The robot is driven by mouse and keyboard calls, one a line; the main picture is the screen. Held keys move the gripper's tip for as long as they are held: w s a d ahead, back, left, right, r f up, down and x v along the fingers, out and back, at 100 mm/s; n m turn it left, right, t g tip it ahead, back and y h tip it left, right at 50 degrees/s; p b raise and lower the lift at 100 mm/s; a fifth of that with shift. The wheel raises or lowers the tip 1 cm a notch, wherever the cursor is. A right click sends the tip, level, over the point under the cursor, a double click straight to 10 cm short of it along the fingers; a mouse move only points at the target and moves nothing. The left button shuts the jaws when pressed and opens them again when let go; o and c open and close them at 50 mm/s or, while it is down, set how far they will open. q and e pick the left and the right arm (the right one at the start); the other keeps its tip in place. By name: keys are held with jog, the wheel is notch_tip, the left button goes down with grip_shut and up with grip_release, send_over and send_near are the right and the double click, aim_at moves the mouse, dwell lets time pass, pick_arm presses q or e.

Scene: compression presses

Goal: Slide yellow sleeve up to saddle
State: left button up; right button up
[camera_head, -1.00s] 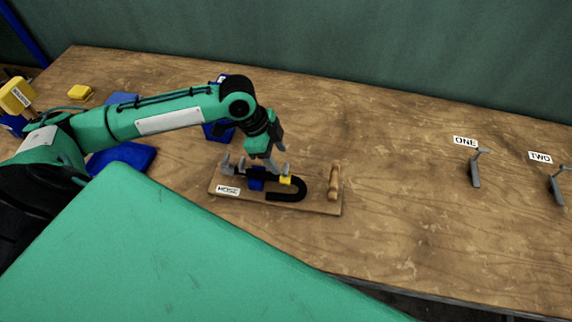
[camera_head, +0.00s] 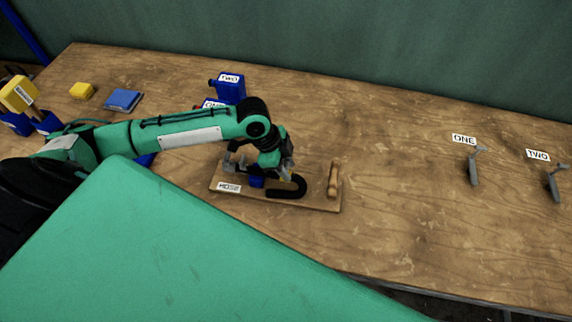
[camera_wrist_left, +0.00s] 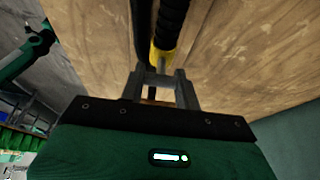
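My left gripper (camera_head: 279,174) is low over the hose board (camera_head: 310,204), at the black hose (camera_head: 290,193). In the left wrist view its two grey fingers (camera_wrist_left: 160,78) stand apart, with the yellow sleeve (camera_wrist_left: 163,57) close to their tips. The sleeve sits around the black hose (camera_wrist_left: 172,22); I cannot tell whether the fingers touch it. In the head view the gripper hides the sleeve. A blue block (camera_head: 257,182) is under the hose, left of the gripper. Which part is the saddle is not marked. My right gripper is not in view.
A wooden peg (camera_head: 333,180) stands at the board's right end, near the gripper. Grey brackets labelled ONE (camera_head: 474,167) and TWO (camera_head: 554,184) stand farther right. A blue container labelled TWO (camera_head: 230,90) is behind my arm. The table between board and brackets is clear.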

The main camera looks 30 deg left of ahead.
pick_arm(q)
jog(key=shift+s+a+p, duration=0.2)
jog(key=shift+s+a, duration=0.05)
jog(key=shift+a, duration=0.55)
jog(key=shift+s+a+p, duration=0.15)
jog(key=shift+s+a, duration=0.05)
jog(key=shift+a, duration=0.6)
jog(key=shift+s+a+p, duration=0.2)
jog(key=shift+s+a, duration=0.05)
jog(key=shift+a, duration=0.55)
grip_shut()
jog(key=shift+d, duration=0.1)
jog(key=o, duration=1.1)
grip_release()
jog(key=shift+o, duration=0.2)
jog(key=shift+r, duration=0.1)
jog(key=shift+a+r, duration=0.2)
jog(key=shift+r, duration=0.1)
jog(key=b+v, duration=0.3)
jog(key=v, duration=1)
jog(key=shift+s+f, duration=0.15)
jog(key=shift+s, duration=0.1)
